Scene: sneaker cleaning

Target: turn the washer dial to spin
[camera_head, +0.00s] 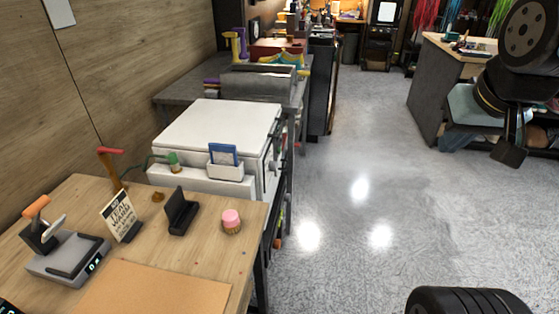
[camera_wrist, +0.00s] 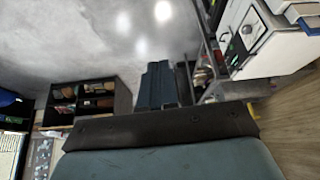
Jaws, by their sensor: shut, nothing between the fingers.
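The washer (camera_head: 220,130) is a white boxy machine with a flat lid, left of centre in the head view. Its front faces right and is seen at a steep slant, so I cannot make out the dial or its setting. In the wrist view a white machine, seemingly the washer (camera_wrist: 280,50), shows tilted at the upper right. My gripper (camera_head: 510,153) hangs at the right of the head view, far from the washer across open floor. It is shut and empty.
A wooden bench (camera_head: 190,262) in front of the washer holds a scale (camera_head: 68,258), a sign (camera_head: 120,218), a black stand (camera_head: 181,212) and a pink-topped jar (camera_head: 231,222). A grey cabinet (camera_head: 432,100) stands at the right. The floor (camera_head: 350,240) between is clear.

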